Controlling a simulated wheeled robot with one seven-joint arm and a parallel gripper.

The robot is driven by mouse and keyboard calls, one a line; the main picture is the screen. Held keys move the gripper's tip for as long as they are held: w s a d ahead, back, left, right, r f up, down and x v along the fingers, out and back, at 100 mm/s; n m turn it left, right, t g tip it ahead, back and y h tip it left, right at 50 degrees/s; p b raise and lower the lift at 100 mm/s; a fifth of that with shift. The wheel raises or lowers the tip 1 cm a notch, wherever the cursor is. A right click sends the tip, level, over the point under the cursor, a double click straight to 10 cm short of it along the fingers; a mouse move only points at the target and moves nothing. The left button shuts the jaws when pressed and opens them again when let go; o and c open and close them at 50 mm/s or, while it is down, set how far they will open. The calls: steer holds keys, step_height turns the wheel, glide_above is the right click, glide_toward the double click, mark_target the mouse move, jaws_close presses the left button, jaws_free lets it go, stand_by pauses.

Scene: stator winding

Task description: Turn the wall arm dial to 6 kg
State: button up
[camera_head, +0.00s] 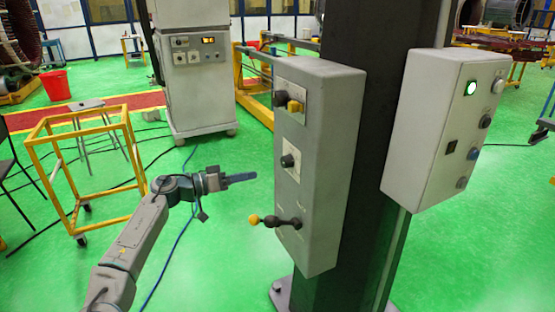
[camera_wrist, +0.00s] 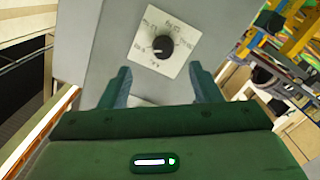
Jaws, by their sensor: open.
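The dial is a round black knob (camera_wrist: 163,47) on a square white plate (camera_wrist: 148,22) with small markings around it that I cannot read. In the head view I take it to be the middle knob (camera_head: 287,161) on the grey box (camera_head: 328,150) fixed to the dark column. Its exact setting is too small to tell. My gripper (camera_head: 252,177) is left of the box, pointing at it, apart from the knob. In the wrist view the blue-grey fingers of my gripper (camera_wrist: 160,72) are open and empty, with the knob beyond and between their tips.
Above the dial is a panel with a black knob (camera_head: 281,99) and a yellow knob (camera_head: 295,106). Below it a black lever with a yellow ball (camera_head: 254,219) sticks out to the left. A second control box (camera_head: 440,130) hangs right of the column. A yellow frame (camera_head: 88,150) stands left.

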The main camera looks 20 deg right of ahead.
mark_target(283, 163)
steer(key=shift+t+h, duration=0.3)
steer(key=d, duration=0.4)
steer(key=d+p, duration=0.1)
steer(key=d, duration=0.3)
steer(key=w+d+p, duration=0.1)
steer(key=d, duration=0.3)
steer(key=shift+w+r, duration=0.1)
steer(key=shift+r, duration=0.2)
steer(key=shift+c, duration=0.4)
steer(key=c, duration=0.9)
